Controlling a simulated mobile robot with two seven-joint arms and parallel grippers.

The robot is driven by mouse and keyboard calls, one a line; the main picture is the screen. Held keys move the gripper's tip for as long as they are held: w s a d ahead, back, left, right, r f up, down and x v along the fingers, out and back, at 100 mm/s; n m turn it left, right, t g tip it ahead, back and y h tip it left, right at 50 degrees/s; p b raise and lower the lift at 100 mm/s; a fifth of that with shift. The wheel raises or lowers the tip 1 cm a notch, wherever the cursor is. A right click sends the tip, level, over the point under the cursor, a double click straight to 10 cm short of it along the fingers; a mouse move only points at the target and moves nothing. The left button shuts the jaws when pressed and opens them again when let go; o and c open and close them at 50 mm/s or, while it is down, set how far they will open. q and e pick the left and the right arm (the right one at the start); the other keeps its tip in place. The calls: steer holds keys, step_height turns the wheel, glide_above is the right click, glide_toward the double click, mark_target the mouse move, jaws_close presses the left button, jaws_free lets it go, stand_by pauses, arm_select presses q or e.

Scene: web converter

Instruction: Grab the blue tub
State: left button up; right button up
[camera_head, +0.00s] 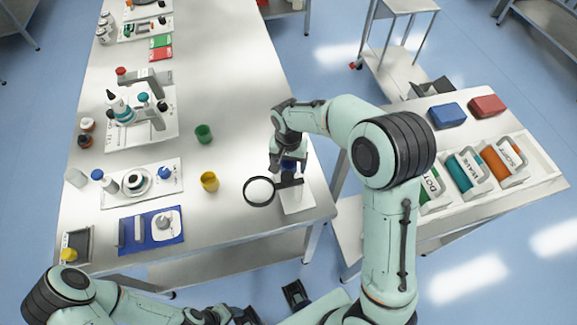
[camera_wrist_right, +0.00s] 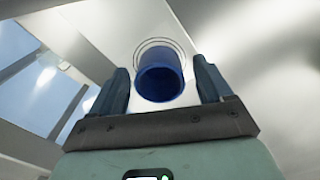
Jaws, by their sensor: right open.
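The blue tub (camera_wrist_right: 160,82) stands upright on a pale mat in the right wrist view, its open round mouth facing the camera. It lies between the two fingers of my right gripper (camera_wrist_right: 160,88), with a gap on each side. The gripper is open. In the head view my right gripper (camera_head: 289,160) is over the front right corner of the bench, and the blue tub (camera_head: 289,167) is mostly hidden under it.
A yellow tub (camera_head: 209,181) and a green tub (camera_head: 203,133) stand to the left on the bench (camera_head: 225,75).

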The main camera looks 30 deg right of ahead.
steer(key=c, duration=1.1)
steer(key=shift+c, duration=0.2)
steer(key=shift+r, duration=0.15)
